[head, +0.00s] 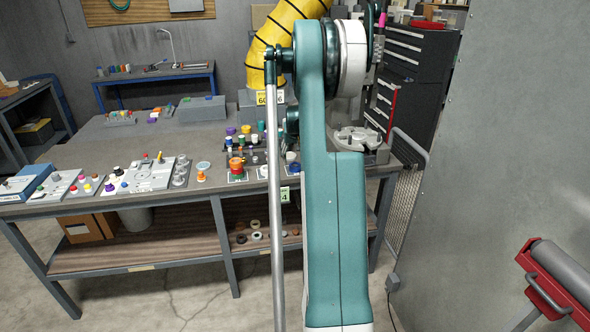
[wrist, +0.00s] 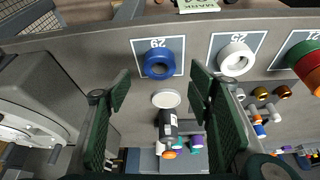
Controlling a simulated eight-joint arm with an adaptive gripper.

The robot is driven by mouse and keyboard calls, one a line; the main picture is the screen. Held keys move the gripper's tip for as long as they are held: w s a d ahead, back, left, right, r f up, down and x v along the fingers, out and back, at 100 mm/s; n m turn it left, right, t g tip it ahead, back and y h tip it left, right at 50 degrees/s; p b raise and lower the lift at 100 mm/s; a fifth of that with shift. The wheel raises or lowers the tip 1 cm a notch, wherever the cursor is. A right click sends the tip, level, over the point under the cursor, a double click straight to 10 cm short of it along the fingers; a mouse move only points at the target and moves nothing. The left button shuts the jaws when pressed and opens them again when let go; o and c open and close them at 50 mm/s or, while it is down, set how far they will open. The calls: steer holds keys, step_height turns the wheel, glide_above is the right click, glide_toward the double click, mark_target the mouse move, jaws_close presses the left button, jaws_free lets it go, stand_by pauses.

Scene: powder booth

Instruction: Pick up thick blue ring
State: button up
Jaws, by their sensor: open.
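My gripper (wrist: 158,84) is open in the wrist view, one dark green finger on each side, with nothing between the pads. The ring lies just beyond the fingertips, roughly centred between them, and I see no contact.
In the wrist view, a white ring (wrist: 236,60) sits on its card to the right, with a green and orange stack (wrist: 306,66) beyond. A pale disc (wrist: 166,99) and a dark cylinder (wrist: 168,124) stand near the ring. The workbench (head: 120,142) holds many other parts.

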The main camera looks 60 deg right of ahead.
mark_target(295, 163)
steer(key=shift+w+d+f, duration=0.1)
steer(key=shift+w+f, duration=0.05)
steer(key=shift+f, duration=0.3)
steer(key=shift+f, duration=0.1)
steer(key=shift+b+x, duration=0.55)
steer(key=shift+x, duration=1.95)
steer(key=shift+d, duration=0.2)
steer(key=c, duration=1.1)
